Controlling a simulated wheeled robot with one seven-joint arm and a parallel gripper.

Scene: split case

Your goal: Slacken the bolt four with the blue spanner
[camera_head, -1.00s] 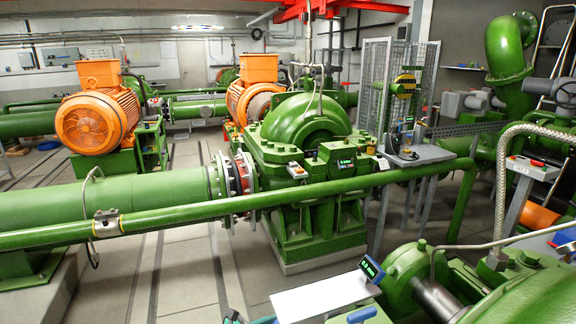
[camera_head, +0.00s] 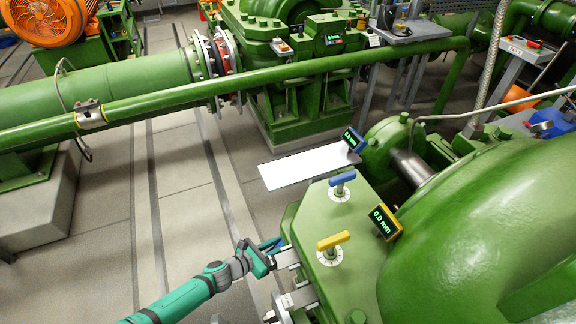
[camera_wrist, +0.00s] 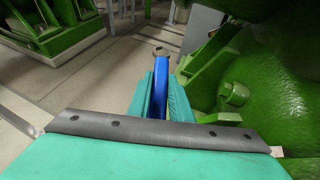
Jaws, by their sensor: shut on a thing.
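My gripper (camera_head: 274,250) is shut on the blue spanner (camera_wrist: 160,88), which points away from the wrist between the two teal fingers. Its metal ring end (camera_wrist: 161,50) is in clear air in the wrist view, left of the green casing (camera_wrist: 270,60). I cannot tell which bolt is number four.
A blue T-handle (camera_head: 342,180) and a yellow T-handle (camera_head: 333,241) stand on the casing's flat top. Beside them are a blue-framed display (camera_head: 352,139) and a yellow-framed one (camera_head: 385,222) reading 0.0 mm. A white plate (camera_head: 305,168) lies behind. Floor at left is open.

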